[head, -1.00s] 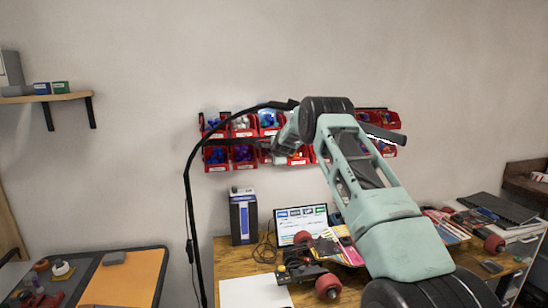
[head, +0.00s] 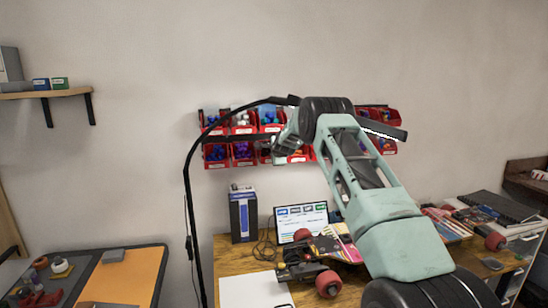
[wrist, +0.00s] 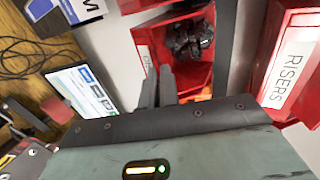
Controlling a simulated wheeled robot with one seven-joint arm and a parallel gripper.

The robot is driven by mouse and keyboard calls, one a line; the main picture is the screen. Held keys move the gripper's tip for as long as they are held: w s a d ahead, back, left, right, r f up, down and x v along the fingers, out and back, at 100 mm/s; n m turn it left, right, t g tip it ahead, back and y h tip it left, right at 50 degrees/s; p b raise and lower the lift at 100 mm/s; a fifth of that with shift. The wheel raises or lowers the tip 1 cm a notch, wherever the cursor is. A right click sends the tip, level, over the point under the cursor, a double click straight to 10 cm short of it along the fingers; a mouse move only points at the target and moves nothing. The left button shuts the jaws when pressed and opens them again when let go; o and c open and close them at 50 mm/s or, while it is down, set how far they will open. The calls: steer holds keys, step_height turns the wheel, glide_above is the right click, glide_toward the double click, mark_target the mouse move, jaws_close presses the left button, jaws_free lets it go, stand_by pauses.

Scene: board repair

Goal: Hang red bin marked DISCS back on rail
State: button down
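Red bins hang in two rows on the wall in the head view. The bin holds dark parts (wrist: 190,40). Its white label is mostly covered by the fingers, so I cannot read DISCS. A dark rail (wrist: 225,45) runs beside the bin's back; I cannot tell whether the bin is hooked on it.
A red bin marked RISERS (wrist: 290,75) is close across the rail. Another red bin edge (wrist: 145,4) is at the top. A lamp arm (head: 187,190) rises left of the bins. The bench below holds a laptop (head: 302,220), a skateboard (head: 322,250) and a box (head: 243,217).

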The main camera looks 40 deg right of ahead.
steer(key=c, duration=1.6)
jaws_free()
steer(key=b+v, duration=0.7)
steer(key=v, duration=1)
steer(key=shift+s+r, duration=0.15)
steer(key=shift+s, duration=0.05)
